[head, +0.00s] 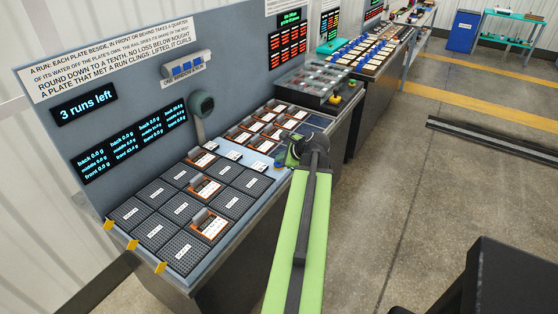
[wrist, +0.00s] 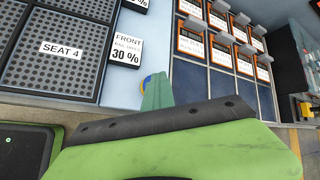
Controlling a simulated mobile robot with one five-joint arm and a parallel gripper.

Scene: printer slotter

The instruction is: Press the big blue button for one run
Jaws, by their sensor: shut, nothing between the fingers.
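The blue button (head: 279,163) shows as a small blue patch at the front edge of the bench, just left of my gripper. The display (head: 85,104) on the back panel reads "3 runs left".
Dark studded seats (head: 155,232) fill the bench's near left, some holding orange-framed plates (head: 208,225). "SEAT 4" (wrist: 55,65) and a "FRONT 30 %" card (wrist: 126,48) lie left in the wrist view. A rack of orange-framed plates (wrist: 190,42) is right. Open floor (head: 400,180) lies right of the bench.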

